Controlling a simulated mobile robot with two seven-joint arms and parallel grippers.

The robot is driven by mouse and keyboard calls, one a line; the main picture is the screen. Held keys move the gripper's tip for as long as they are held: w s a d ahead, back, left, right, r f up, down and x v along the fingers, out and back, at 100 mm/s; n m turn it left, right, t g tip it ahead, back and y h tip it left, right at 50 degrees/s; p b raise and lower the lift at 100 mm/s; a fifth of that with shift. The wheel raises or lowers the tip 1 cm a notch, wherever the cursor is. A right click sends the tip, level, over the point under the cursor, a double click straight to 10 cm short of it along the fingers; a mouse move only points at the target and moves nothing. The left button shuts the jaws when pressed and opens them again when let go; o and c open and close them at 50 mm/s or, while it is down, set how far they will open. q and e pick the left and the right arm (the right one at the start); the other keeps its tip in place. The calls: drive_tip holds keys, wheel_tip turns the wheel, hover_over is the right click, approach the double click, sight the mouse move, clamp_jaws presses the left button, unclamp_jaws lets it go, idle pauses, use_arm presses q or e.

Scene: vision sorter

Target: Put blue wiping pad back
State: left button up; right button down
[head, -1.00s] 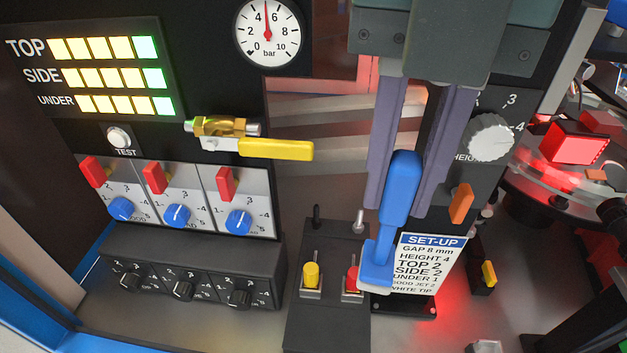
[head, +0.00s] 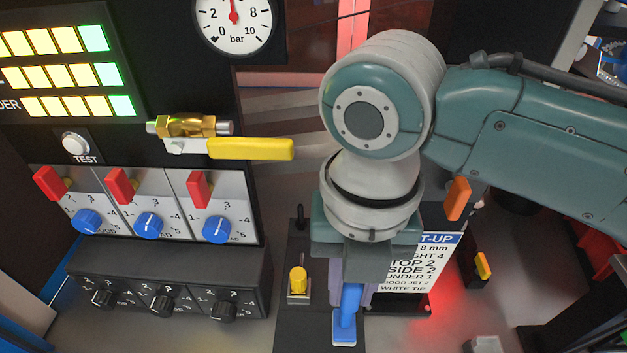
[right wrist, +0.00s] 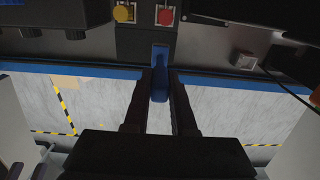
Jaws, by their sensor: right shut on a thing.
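The blue wiping pad (head: 349,306) has an upright blue handle and a flat foot with a pale underside. My right gripper (head: 351,289) is shut on its handle and points down over the dark plate at the bottom centre. In the right wrist view the blue pad (right wrist: 160,75) sits between the two dark fingers (right wrist: 160,88). I cannot tell whether the pad's foot touches the plate or hangs above it. My left gripper is not in view.
A set-up card (head: 410,265) is behind on the right. A black knob box (head: 170,283) lies left. A yellow valve lever (head: 250,149) sticks out above.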

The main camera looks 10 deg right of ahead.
sight(344, 317)
drive_tip(key=shift+f, duration=1.65)
drive_tip(key=shift+f, duration=0.15)
drive_tip(key=c, duration=0.7)
unclamp_jaws()
drive_tip(key=shift+c, duration=0.2)
